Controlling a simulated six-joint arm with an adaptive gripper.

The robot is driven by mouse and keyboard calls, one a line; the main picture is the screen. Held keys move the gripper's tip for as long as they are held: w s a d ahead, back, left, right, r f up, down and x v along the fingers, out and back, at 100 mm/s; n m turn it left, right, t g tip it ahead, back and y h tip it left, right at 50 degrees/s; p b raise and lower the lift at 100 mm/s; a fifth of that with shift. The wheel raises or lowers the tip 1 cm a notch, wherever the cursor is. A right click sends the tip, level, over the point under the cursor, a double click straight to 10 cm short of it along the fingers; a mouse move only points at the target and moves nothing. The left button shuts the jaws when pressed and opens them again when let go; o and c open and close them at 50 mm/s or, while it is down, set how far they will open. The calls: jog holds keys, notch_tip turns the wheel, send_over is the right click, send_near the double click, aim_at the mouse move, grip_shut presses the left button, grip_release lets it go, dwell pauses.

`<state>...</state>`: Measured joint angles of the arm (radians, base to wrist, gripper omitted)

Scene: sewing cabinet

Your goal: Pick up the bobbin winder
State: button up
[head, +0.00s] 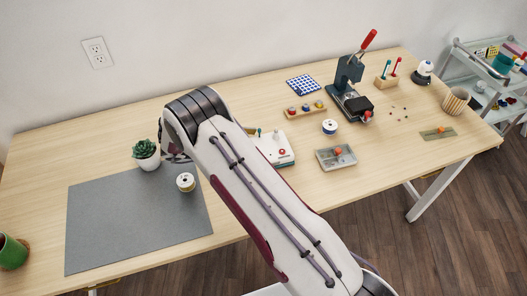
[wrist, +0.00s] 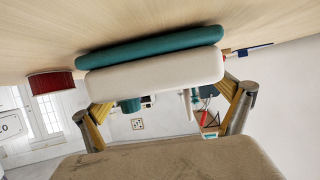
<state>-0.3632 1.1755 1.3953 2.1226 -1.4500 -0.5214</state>
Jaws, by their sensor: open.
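The bobbin winder (head: 281,160) is a low white body on a teal base with a red knob, standing on the table in the head view. My arm hides its left part. In the wrist view, which is upside down, the white body (wrist: 155,75) and teal base fill the middle, with a small teal part and a pale post on it. My gripper (wrist: 164,102) is open, with one yellow-padded finger near each end of the white body. I cannot tell whether the fingers touch it. The gripper is hidden behind my arm in the head view.
A potted succulent (head: 146,153), a spool (head: 185,182) and a grey mat (head: 130,225) lie to the left.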

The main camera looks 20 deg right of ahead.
jog(key=c, duration=1.7)
jog(key=shift+r, duration=0.2)
notch_tip(320, 180, up, 10)
jog(key=shift+f, duration=0.15)
